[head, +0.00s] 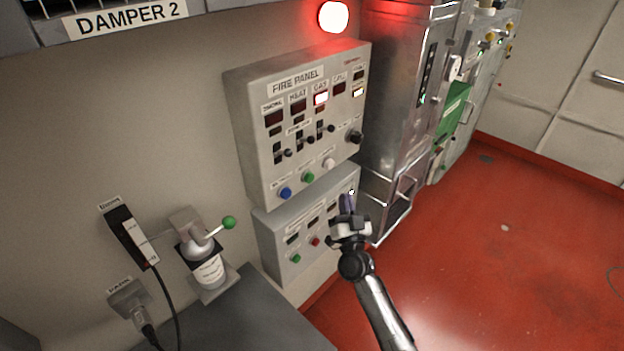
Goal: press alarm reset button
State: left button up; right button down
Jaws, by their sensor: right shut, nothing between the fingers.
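The grey fire panel (250,123) is on the wall in the head view. Along its lower edge are a blue button (286,193), a green button (308,177) and a white button (329,165). Their small labels are too blurred to read, so I cannot tell which is the alarm reset. A black knob (355,137) is at the right. My right gripper (349,200) is shut and empty, below and right of the white button in the picture, in front of the lower box. It appears apart from the buttons. My left gripper is not in view.
A red lamp (333,16) glows above the panel. A lower grey box (268,240) has green and red buttons. A metal cabinet (395,90) stands at right. The red floor (480,260) is open.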

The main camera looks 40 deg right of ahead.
aim_at(309, 178)
jog(key=shift+w, duration=0.15)
dwell(0.3)
jog(key=w+a+b, duration=0.1)
jog(key=w+b, duration=0.3)
jog(key=w, duration=0.4)
jog(key=shift+w+a+b, duration=0.2)
jog(key=shift+a+b, duration=0.1)
jog(key=shift+a, duration=0.1)
dwell(0.5)
dwell(0.7)
dwell(0.6)
jog(key=shift+w, duration=0.15)
jog(key=shift+w+a, duration=0.1)
jog(key=shift+w, duration=0.2)
